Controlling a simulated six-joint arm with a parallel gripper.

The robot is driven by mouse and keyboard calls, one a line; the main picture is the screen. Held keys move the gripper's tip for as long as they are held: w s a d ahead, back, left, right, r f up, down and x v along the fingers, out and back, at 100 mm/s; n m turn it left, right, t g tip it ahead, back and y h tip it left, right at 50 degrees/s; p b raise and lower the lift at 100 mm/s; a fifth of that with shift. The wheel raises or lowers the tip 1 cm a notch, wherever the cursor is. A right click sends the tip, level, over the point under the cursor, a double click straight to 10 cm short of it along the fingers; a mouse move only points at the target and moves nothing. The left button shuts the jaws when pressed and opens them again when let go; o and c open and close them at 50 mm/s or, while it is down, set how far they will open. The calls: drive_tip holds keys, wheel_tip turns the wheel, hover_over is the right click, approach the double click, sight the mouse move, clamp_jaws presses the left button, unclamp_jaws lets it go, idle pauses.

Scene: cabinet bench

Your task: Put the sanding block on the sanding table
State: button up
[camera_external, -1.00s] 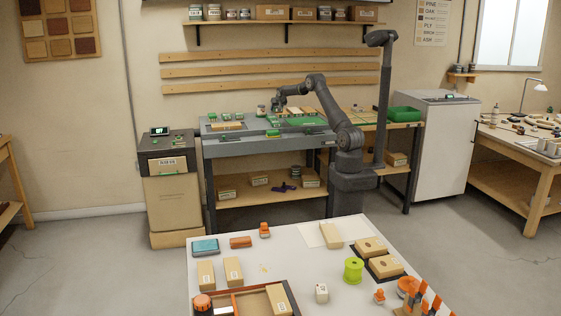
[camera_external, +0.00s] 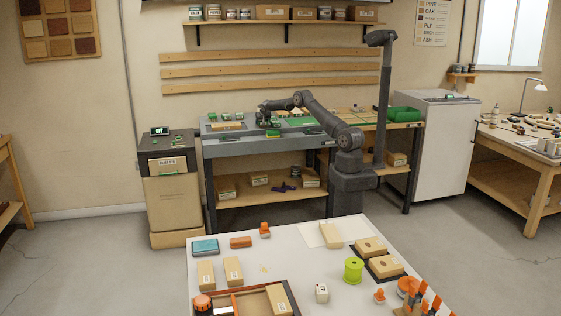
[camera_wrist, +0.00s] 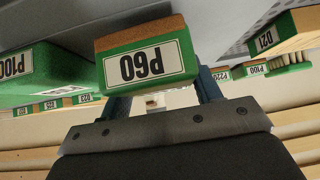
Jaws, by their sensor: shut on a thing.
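My gripper (camera_external: 265,121) is low over the grey bench (camera_external: 240,147), which I take to be the sanding table. In the wrist view my gripper (camera_wrist: 160,88) is shut on a green sanding block (camera_wrist: 148,64) with a brown face and a label reading P60 upside down. The block sits between the two fingers, and its far side is hidden. A grey perforated surface (camera_wrist: 236,42) shows close beyond it. I cannot tell whether the block touches that surface. In the external view the held block is too small to make out clearly.
Other green blocks stand close by: one labelled P100 (camera_wrist: 40,72) on the left and one labelled P220 (camera_wrist: 236,87) on the right. A green-edged wooden block (camera_wrist: 285,38) and a green brush (camera_wrist: 285,66) are also right.

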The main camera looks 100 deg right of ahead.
drive_tip(key=shift+f, duration=0.35)
drive_tip(key=shift+f, duration=0.2)
drive_tip(key=o, duration=1.2)
drive_tip(key=shift+c, duration=0.2)
drive_tip(key=shift+r, duration=0.25)
drive_tip(key=v, duration=1.2)
drive_tip(key=shift+f, duration=0.15)
